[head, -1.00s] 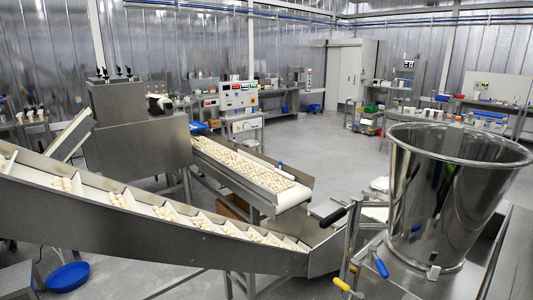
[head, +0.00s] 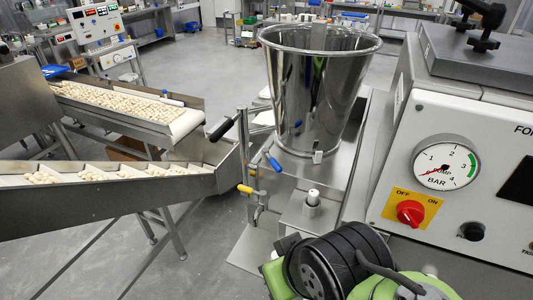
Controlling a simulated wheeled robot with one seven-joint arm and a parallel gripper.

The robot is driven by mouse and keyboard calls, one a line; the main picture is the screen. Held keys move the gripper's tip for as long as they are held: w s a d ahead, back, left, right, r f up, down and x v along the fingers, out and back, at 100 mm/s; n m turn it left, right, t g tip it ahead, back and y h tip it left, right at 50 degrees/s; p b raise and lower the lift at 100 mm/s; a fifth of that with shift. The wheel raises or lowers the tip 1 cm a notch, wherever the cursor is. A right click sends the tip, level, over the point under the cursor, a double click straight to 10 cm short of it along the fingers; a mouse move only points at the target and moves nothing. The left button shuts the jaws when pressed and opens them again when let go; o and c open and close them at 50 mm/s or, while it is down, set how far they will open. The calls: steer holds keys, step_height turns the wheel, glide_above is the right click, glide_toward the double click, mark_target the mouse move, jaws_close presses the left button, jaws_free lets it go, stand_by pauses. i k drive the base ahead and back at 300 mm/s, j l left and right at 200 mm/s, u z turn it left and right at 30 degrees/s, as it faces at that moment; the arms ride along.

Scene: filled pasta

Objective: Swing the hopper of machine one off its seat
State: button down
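The hopper (head: 312,88) is a shiny steel cone, wide at the rim and narrow at the foot, in the middle of the head view. It stands upright on a flat steel deck (head: 290,180), and a small pale clip (head: 318,157) shows at its foot. Beside it on the left is a steel post with a black-handled bar (head: 222,128), a blue-handled lever (head: 272,161) and a yellow-handled lever (head: 246,189). My green and black arm shows at the bottom, apart from the hopper in the picture. My gripper's fingers are not in view.
A control panel (head: 465,190) with a pressure gauge (head: 445,162) and red knob (head: 410,213) stands close on the right. A short steel peg (head: 312,197) rises from the deck's front. Conveyors (head: 110,200) with pasta fill the left. Floor behind the hopper looks clear.

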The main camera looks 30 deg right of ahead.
mark_target(316, 71)
steer(key=i+j+u, duration=0.1)
steer(key=u, duration=0.3)
steer(key=i+j+u, duration=0.1)
steer(key=u, duration=0.3)
steer(key=i+u, duration=0.15)
steer(key=u, duration=0.25)
steer(key=i+u, duration=0.15)
steer(key=u, duration=0.25)
